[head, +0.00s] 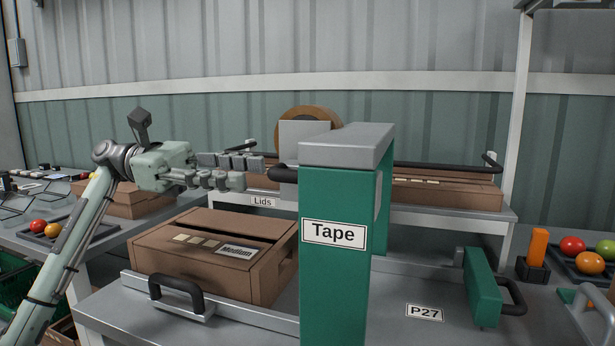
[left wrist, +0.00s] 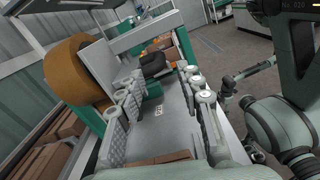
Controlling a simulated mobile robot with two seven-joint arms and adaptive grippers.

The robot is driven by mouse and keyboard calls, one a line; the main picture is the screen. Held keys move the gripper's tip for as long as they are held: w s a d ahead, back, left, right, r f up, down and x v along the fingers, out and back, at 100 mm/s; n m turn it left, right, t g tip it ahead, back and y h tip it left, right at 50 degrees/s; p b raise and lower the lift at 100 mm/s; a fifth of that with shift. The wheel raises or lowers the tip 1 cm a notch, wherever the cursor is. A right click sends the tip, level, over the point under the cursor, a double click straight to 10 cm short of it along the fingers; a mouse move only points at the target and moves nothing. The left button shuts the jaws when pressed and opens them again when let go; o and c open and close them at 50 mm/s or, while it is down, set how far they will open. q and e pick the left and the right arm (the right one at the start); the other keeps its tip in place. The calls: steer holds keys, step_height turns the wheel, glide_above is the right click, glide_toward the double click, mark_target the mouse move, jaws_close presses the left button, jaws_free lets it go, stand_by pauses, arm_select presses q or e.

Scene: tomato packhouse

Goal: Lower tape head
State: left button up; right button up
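The tape machine has a green post (head: 332,285) with a "Tape" label and a grey top beam (head: 347,147). Its pale tape head (head: 303,130) carries a brown tape roll (head: 322,113), also in the left wrist view (left wrist: 80,68). A black handle (head: 283,173) sticks out toward my left gripper (head: 252,171). My left gripper is open, its fingertips just short of the handle in the head view. In the left wrist view, the handle (left wrist: 152,64) lies ahead between the spread fingers. My right arm shows at the right there; its fingers are unclear.
A closed "Medium" carton (head: 215,255) lies on the grey bench beside the green post, below my left gripper. A black-handled side guide (head: 178,292) stands before it. A green handled block (head: 483,288) is at the right. A "Lids" shelf (head: 455,209) runs behind.

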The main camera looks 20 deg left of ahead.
mark_target(286, 177)
arm_select(q)
steer(key=d+p, duration=0.1)
steer(key=d, duration=0.6)
steer(key=shift+s+d, duration=0.15)
steer(key=shift+d, duration=0.05)
arm_select(e)
step_height(286, 177, down, 4)
steer(key=shift+a+r, duration=0.15)
steer(key=shift+r, duration=0.1)
arm_select(q)
jaws_close()
arm_select(e)
steer(key=shift+w, duration=0.1)
